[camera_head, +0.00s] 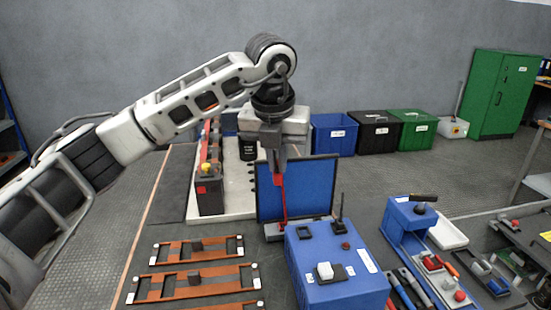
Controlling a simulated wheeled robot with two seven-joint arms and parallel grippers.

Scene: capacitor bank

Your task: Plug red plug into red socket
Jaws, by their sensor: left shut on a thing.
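My left gripper (275,166) points down in the middle of the view, in front of an upright blue panel (312,188). It is shut on a thin red piece, which looks like the red plug (280,195) and hangs down across the panel's left part. The plug's lower end is near the back left corner of a blue box (338,270); I cannot tell whether it touches anything. A small round red spot (346,246) on the box's top may be the red socket or a button. My right gripper is not in view.
A dark block with a red and yellow top (209,188) stands left of the gripper. Orange-brown frames (195,283) lie at the front left. A blue tool holder (408,216) and several tools are at the right. Bins (334,134) line the wall.

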